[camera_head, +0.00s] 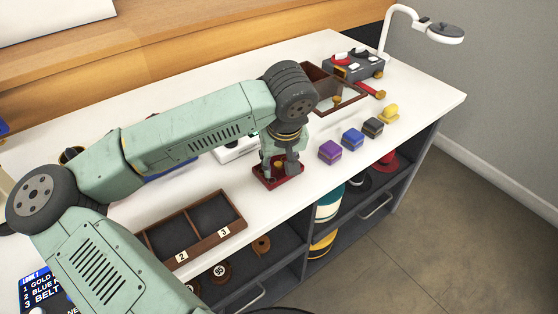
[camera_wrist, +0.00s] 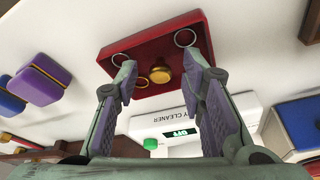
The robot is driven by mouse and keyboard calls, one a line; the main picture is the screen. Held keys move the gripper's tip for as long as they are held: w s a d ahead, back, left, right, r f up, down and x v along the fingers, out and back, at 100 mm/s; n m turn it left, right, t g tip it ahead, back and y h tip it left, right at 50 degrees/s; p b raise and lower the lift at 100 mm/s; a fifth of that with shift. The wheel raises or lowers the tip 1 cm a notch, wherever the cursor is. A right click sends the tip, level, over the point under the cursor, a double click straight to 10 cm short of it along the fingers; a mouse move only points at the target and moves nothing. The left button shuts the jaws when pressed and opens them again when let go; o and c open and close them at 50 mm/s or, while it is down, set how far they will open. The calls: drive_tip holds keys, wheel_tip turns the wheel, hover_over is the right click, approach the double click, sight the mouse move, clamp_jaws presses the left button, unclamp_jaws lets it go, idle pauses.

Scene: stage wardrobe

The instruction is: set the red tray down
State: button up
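The square red tray (camera_head: 266,183) is at the white tabletop near its front edge, under my gripper. I see no clear gap below it. In the wrist view the tray (camera_wrist: 150,47) shows a gold knob-like piece (camera_wrist: 159,72) and two thin silver hoops (camera_wrist: 185,37). My gripper (camera_head: 279,162) points down over the tray. In the wrist view its fingers (camera_wrist: 158,70) stand apart on either side of the gold piece, with space between. The fingertips are close to the tray; whether they touch it I cannot tell.
Purple (camera_head: 329,152), blue (camera_head: 352,138), black and yellow small boxes stand right of the tray. A brown compartment tray (camera_head: 203,243) lies left. A white cleaner (camera_wrist: 182,118) stands behind. The table's front edge is close.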

drive_tip(key=shift+r, duration=0.1)
drive_tip(key=shift+r, duration=0.55)
drive_tip(key=v, duration=1.1)
drive_tip(key=shift+s+d, duration=0.1)
drive_tip(key=shift+s, duration=0.05)
